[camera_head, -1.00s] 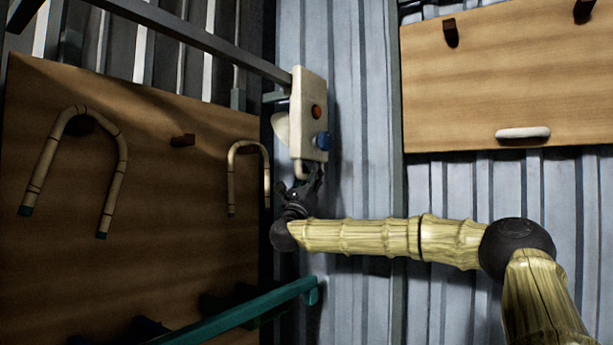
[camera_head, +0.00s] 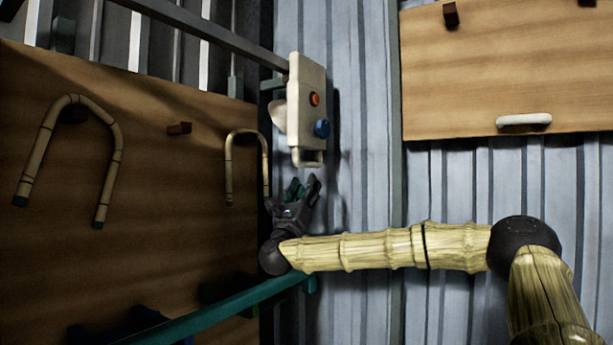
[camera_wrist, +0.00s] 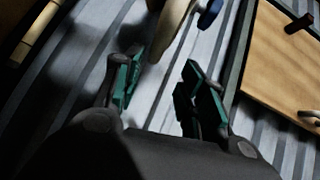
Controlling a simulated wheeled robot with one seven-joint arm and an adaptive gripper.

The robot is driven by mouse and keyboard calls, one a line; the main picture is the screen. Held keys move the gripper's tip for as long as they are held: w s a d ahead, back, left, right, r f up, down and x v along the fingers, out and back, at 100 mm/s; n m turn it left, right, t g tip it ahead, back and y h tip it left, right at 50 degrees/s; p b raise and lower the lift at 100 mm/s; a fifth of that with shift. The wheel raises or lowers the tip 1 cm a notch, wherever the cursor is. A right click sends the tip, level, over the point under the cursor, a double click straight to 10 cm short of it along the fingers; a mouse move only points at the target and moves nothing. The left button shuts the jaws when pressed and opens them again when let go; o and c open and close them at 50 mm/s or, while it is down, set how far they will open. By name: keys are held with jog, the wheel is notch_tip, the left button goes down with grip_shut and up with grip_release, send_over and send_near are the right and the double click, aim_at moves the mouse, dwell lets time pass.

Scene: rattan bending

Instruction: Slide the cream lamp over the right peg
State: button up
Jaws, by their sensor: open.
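A cream upright body (camera_head: 308,75) with an orange knob (camera_head: 315,99) and a blue knob (camera_head: 321,128) stands near the corner, with a loop handle (camera_head: 307,164) at its bottom. A rounded cream part (camera_head: 278,116) sticks out at its left. I cannot tell whether this is the lamp. My gripper (camera_head: 303,190) is open and empty just below the handle, apart from it. The wrist view shows its fingers (camera_wrist: 160,95) spread below the cream body (camera_wrist: 172,28). Dark pegs (camera_head: 451,14) (camera_head: 588,2) are on the right board; which is the right peg is unclear.
The left board (camera_head: 140,220) carries two bent canes (camera_head: 110,150) (camera_head: 229,165) and a bare brown peg (camera_head: 179,128). A teal rail (camera_head: 225,310) runs beneath my gripper. A white bar (camera_head: 524,120) sits on the right board (camera_head: 500,70). A grey beam (camera_head: 205,30) crosses the upper left.

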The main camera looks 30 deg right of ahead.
jog(key=v, duration=0.2)
jog(key=shift+s+a+f, duration=0.15)
jog(key=shift+a+f, duration=0.1)
dwell(0.4)
jog(key=shift+a, duration=0.1)
